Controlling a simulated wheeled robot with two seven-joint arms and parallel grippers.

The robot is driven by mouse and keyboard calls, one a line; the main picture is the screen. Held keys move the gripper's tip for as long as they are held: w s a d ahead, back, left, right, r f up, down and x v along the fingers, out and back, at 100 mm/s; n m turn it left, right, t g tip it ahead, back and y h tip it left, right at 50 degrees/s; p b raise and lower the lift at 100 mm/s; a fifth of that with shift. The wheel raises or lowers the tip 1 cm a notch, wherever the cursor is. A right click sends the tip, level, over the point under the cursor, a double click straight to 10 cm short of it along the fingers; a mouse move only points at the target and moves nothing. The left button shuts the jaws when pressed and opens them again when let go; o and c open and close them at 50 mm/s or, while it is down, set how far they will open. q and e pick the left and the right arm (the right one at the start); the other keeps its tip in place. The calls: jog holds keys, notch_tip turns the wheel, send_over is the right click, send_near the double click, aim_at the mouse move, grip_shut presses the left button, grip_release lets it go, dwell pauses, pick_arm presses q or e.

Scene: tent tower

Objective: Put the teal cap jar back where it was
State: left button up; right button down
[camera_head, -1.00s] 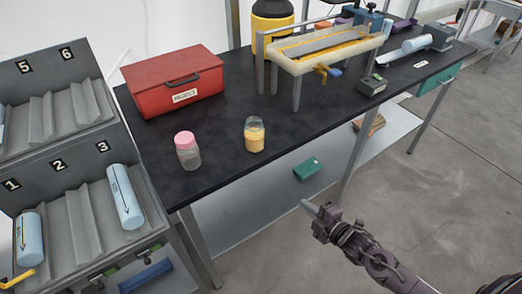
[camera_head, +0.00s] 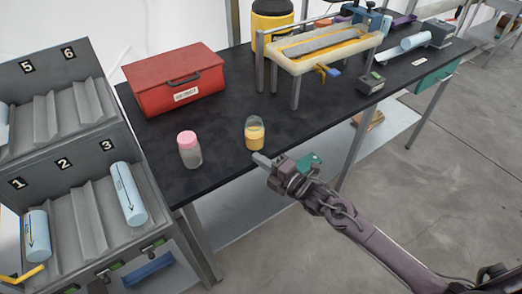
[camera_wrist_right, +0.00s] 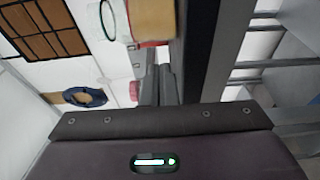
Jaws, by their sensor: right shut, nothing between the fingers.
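A glass jar with yellow contents (camera_head: 254,135) stands upright near the front edge of the black table. Its top looks pale grey-green, and I cannot clearly make out a teal cap. What looks like the same jar shows cut off at the top of the right wrist view (camera_wrist_right: 152,20). A second jar with a pink cap (camera_head: 188,150) stands to its left. My right gripper (camera_head: 262,160) is shut and empty, just in front of the yellow-filled jar at the table edge, apparently not holding it. Its fingers show in the right wrist view (camera_wrist_right: 156,88). My left gripper is not in view.
A red toolbox (camera_head: 172,82) sits behind the jars. A raised frame (camera_head: 325,50) stands at the right of the black table (camera_head: 220,112). A grey numbered rack (camera_head: 85,220) with blue cylinders adjoins the left. Bare tabletop lies between the jars and around them.

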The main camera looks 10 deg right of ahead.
aim_at(261, 145)
jog(key=shift+w+d, duration=0.2)
jog(key=shift+w, duration=0.45)
jog(key=shift+w+d, duration=0.15)
jog(key=shift+w, duration=0.45)
jog(key=w+b, duration=0.2)
jog(key=w, duration=0.1)
jog(key=shift+w+d+f+b, duration=0.1)
jog(key=shift+d+f+b, duration=0.1)
jog(key=shift+d+b, duration=0.15)
jog(key=shift+w+r, duration=0.1)
jog(key=shift+w, duration=0.15)
jog(key=shift+r, duration=0.1)
jog(key=shift+s, duration=0.1)
